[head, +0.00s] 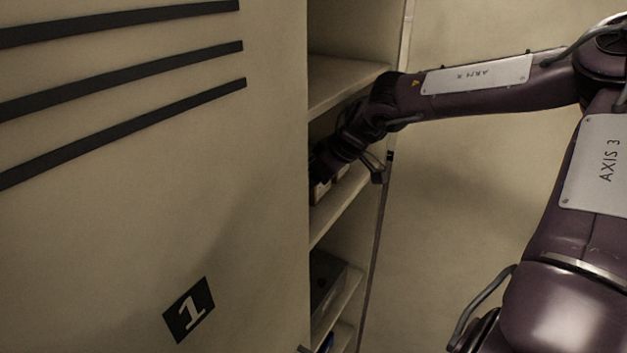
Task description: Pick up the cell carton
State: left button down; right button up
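My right gripper (322,163) reaches into an open cabinet at a middle shelf. Its fingers are dark and partly cut off by the edge of the cabinet door, so I cannot see whether they are open or shut. A small pale box (322,190), possibly the cell carton, shows just below the gripper on that shelf. Most of it is hidden by the door and the gripper, and I cannot tell whether they touch. My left gripper is not in view.
The beige door (200,180), with black slats and a "1" label (188,309), fills the left side and hides the shelf's left part. A dark grey box (326,282) sits on a lower shelf. The upper shelf (340,82) looks bare where visible.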

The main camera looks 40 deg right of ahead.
jog(key=shift+c, duration=1.4)
jog(key=shift+w+r, duration=0.1)
